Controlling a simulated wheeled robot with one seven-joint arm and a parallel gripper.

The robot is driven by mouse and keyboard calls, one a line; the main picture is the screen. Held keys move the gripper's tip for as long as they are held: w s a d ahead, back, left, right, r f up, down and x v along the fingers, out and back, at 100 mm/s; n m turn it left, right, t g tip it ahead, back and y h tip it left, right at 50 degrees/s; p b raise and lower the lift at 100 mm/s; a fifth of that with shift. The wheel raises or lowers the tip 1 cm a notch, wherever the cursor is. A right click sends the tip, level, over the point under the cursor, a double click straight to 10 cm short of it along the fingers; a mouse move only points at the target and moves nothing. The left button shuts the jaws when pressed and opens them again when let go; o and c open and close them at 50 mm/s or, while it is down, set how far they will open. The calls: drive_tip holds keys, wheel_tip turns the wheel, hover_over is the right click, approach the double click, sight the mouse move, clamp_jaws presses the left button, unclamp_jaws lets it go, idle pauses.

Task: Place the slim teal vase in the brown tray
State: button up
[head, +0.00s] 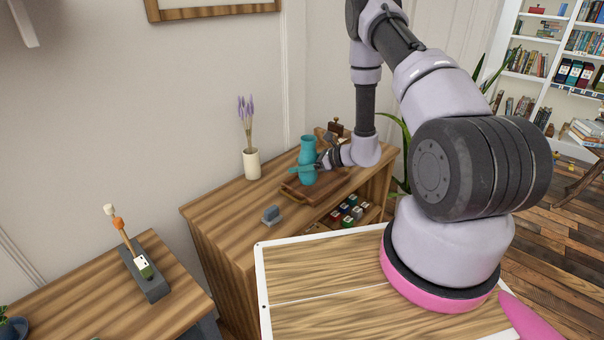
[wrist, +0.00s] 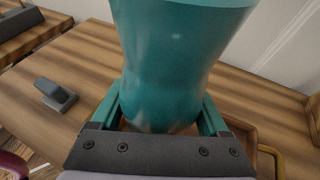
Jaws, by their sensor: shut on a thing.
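The slim teal vase (head: 307,160) stands upright at the brown tray (head: 292,192) on the wooden cabinet. My gripper (head: 318,168) is shut on the vase from the right, at about its middle. In the wrist view the vase (wrist: 178,60) fills the upper middle, between the two teal fingers of my gripper (wrist: 160,118). The tray's rim and handle (wrist: 268,155) show at the lower right there. The vase is over the tray area; I cannot tell whether its base touches the tray floor.
A white vase with lavender (head: 251,163) stands to the left of the tray. A small grey object (head: 271,215) lies at the cabinet's front left. Small coloured items (head: 350,212) sit in an open shelf below. The cabinet top left of the tray (head: 225,210) is mostly clear.

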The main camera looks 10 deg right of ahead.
drive_tip(key=shift+f, duration=1.7)
drive_tip(key=shift+f, duration=0.15)
drive_tip(key=o, duration=1.6)
drive_tip(key=shift+c, duration=0.2)
